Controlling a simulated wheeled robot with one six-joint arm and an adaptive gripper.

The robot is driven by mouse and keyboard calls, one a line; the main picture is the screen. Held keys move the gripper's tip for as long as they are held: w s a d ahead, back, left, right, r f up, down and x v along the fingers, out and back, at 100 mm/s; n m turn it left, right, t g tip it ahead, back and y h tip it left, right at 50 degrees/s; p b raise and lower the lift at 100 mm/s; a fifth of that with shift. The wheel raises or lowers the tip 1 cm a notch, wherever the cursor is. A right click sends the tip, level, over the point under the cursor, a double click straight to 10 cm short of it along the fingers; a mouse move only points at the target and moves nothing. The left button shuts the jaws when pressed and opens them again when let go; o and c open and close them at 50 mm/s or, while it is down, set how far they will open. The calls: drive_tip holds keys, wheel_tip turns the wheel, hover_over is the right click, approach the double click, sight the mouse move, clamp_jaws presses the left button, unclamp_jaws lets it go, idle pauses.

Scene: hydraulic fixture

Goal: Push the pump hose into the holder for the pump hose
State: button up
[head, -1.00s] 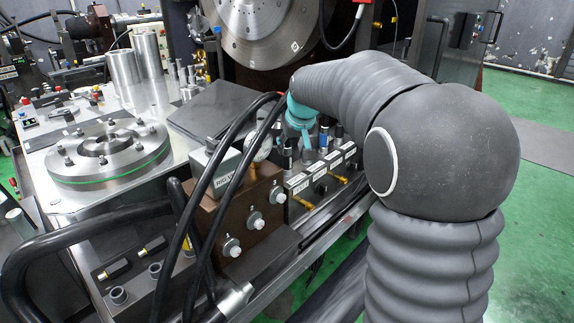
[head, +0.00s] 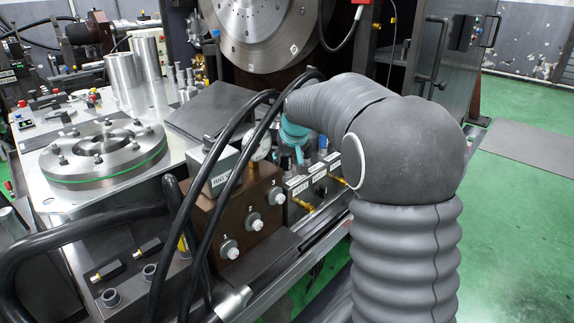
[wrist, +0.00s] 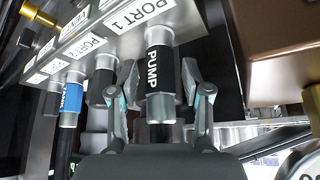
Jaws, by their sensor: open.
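The pump hose end (wrist: 160,68), a black sleeve marked PUMP with metal around it, is at the block face labelled PORT 1 (wrist: 152,14) in the wrist view. My gripper (wrist: 162,82) is open, with one finger on each side of this hose end. Small gaps seem to remain, and I cannot tell whether either finger touches. I cannot make out which part is the pump hose's holder.
A neighbouring hose end with a blue label (wrist: 71,98) sits left of my fingers. A brown valve block (head: 240,213) with a gauge stands beside the port block. Thick black hoses (head: 75,232) arch over the bench. Two round sockets (head: 111,297) are at front left.

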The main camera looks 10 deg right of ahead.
drive_tip(key=shift+f, duration=0.1)
clamp_jaws()
drive_tip(key=shift+r+p, duration=1.85)
drive_tip(key=shift+r, duration=0.75)
